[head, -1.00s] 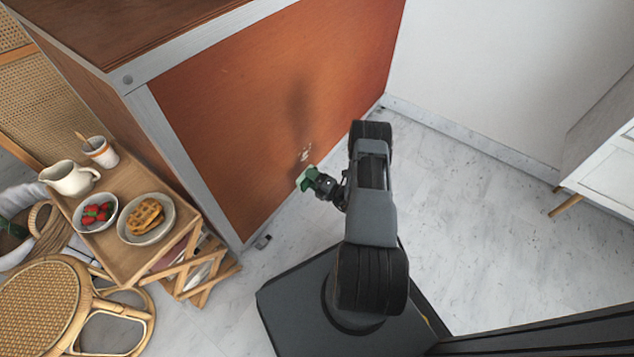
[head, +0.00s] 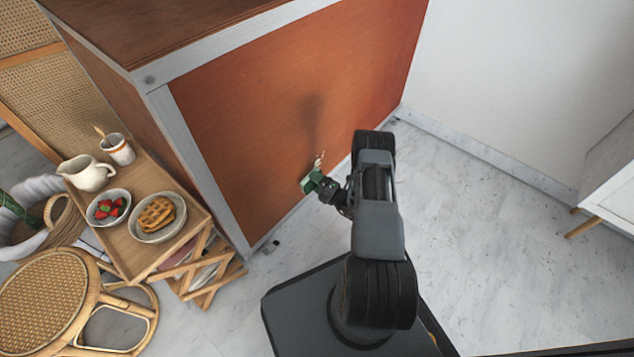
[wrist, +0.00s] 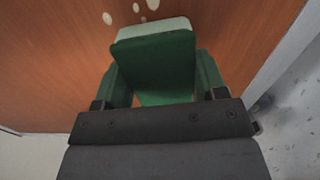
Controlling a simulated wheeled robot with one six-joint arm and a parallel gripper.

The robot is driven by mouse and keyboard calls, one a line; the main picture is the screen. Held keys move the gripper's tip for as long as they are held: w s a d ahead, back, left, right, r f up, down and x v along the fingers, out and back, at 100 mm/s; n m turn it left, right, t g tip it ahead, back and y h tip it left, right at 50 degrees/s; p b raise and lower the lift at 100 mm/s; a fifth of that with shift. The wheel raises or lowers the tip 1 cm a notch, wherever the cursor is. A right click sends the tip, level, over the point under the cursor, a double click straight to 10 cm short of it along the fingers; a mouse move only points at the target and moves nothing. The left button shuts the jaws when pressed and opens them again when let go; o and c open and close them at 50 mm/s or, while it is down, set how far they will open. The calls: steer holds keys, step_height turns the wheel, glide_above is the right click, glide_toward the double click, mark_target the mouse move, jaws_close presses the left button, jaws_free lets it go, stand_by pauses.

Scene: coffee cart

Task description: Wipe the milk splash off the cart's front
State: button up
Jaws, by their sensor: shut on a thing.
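The cart (head: 265,110) has an orange-brown front panel in a grey metal frame. The milk splash (head: 319,161) is a small cluster of whitish marks low on that panel. In the wrist view, pale milk spots (wrist: 136,8) show at the top edge, beyond the sponge. My gripper (head: 319,184) is shut on a green sponge (wrist: 153,62) with a pale layer on its far side. In the head view the sponge (head: 306,184) is at the panel, just below and left of the splash. I cannot tell whether it touches the panel.
A wooden side table (head: 140,262) with a jug, a cup, a bowl of strawberries and a waffle plate stands left of the cart. A rattan stool (head: 45,300) is at lower left. A white cabinet (head: 610,185) is at right. The floor between is clear.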

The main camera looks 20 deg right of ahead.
mark_target(325, 157)
steer(key=shift+b+x, duration=0.35)
steer(key=shift+x, duration=0.5)
stand_by(0.3)
steer(key=shift+w+d+b, duration=0.25)
steer(key=shift+d+b, duration=0.15)
steer(key=shift+d, duration=0.2)
steer(key=shift+w+d+b, duration=0.25)
steer(key=shift+d+b, duration=0.1)
steer(key=shift+d, duration=0.3)
steer(key=shift+w+d+b, duration=0.25)
steer(key=shift+d+b, duration=0.15)
steer(key=shift+d, duration=0.2)
steer(key=shift+w+d+f+b, duration=0.1)
steer(key=shift+w+d+b, duration=0.2)
steer(key=shift+d+b, duration=0.25)
steer(key=shift+w+d+b, duration=0.3)
steer(key=shift+w+d, duration=0.05)
steer(key=shift+d, duration=0.25)
steer(key=shift+w+d, duration=0.45)
steer(key=shift+d, duration=0.35)
steer(key=shift+w+d, duration=0.3)
steer(key=shift+d, duration=0.45)
steer(key=shift+w+d, duration=0.35)
steer(key=shift+d, duration=0.4)
